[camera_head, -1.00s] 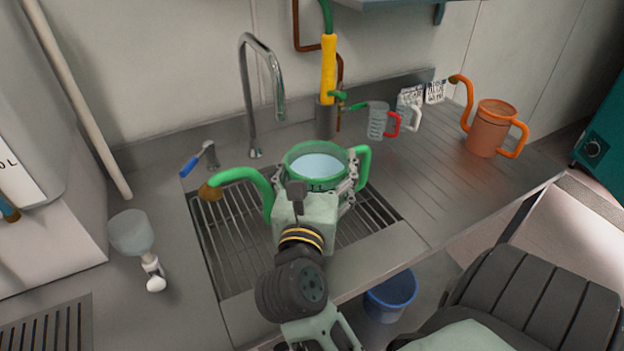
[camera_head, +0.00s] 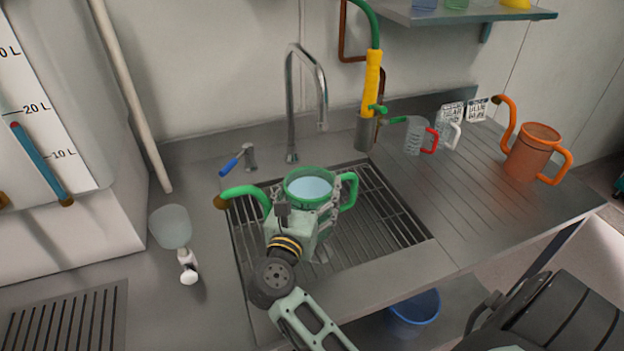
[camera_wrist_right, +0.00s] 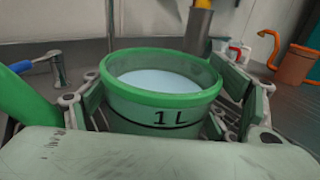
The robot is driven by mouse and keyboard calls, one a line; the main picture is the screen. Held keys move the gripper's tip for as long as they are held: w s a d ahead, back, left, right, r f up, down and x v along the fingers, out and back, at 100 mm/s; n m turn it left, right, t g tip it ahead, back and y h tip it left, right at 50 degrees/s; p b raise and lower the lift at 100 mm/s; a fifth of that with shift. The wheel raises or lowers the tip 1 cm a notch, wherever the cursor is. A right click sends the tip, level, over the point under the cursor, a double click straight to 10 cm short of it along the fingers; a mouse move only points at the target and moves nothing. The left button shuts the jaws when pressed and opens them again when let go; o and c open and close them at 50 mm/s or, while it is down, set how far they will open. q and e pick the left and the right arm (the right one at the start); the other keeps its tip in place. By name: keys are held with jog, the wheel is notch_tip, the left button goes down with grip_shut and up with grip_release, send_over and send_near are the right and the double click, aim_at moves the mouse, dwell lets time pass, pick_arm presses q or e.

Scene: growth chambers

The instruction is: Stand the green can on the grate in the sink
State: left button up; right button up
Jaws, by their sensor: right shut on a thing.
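The green can (camera_head: 309,183) has a long spout to the left, a handle to the right and pale liquid inside. It is upright over the sink grate (camera_head: 378,222). My right gripper (camera_head: 312,212) is shut around the can's body from the front. In the right wrist view the can (camera_wrist_right: 160,103) shows a "1 L" mark, with a finger on each side. The can's base is hidden behind the gripper, so I cannot tell whether it touches the grate. My left gripper is not in view.
A tap (camera_head: 291,105) and a yellow-handled hose sprayer (camera_head: 371,85) stand behind the sink. An orange can (camera_head: 531,153) and a measuring jug (camera_head: 414,137) are on the right drainboard. A pale cup-topped item (camera_head: 170,228) is left of the sink. A blue bucket (camera_head: 414,310) is below.

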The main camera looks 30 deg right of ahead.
jog(key=shift+f, duration=0.4)
jog(key=shift+f, duration=0.15)
jog(key=o, duration=2.1)
jog(key=shift+f, duration=0.15)
